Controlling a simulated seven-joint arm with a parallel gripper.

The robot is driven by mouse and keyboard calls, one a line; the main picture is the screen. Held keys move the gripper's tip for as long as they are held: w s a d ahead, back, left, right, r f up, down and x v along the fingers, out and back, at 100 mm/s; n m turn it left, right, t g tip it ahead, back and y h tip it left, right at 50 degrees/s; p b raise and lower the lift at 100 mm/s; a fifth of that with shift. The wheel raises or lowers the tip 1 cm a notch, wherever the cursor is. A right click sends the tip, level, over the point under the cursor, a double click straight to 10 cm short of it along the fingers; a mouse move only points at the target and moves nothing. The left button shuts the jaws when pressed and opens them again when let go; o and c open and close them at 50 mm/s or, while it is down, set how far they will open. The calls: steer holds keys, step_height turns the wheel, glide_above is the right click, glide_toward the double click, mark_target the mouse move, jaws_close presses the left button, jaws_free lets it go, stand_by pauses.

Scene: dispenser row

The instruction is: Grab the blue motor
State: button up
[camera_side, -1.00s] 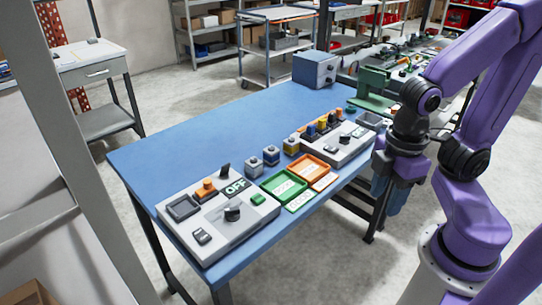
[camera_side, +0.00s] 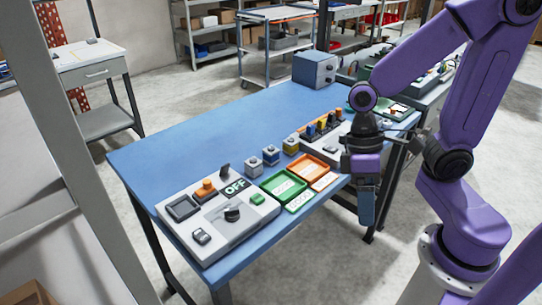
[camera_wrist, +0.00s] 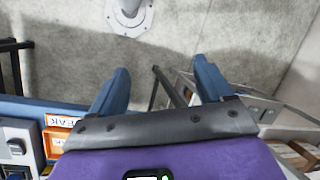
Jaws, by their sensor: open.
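Several small block-shaped parts stand in a row on the blue table. I cannot tell for certain which is the blue motor. My gripper (camera_side: 367,212) points down beside the table's right edge, to the right of these parts. The parts do not show in the wrist view.
A grey control box (camera_side: 218,222) with an OFF sign stands at the table's near end. A green tray (camera_side: 283,187) and an orange tray (camera_side: 313,167) lie between the parts and my gripper. A dispenser box (camera_side: 335,147) stands behind. The table's left half is clear.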

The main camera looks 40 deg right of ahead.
steer(key=w+a+m+t+y, duration=0.1)
steer(key=w+a+m+y, duration=0.2)
steer(key=w+m+y, duration=0.35)
steer(key=w+a+m+t+y, duration=0.1)
steer(key=w+a+m+y, duration=0.25)
steer(key=w+m, duration=0.55)
steer(key=m+t+h, duration=0.9)
steer(key=m+t, duration=0.6)
steer(key=m, duration=1)
glide_toward(274, 149)
steer(key=x, duration=0.6)
steer(key=shift+a+r, duration=0.2)
steer(key=shift+d+x, duration=0.2)
steer(key=shift+x, duration=2.45)
steer(key=shift+f, duration=0.2)
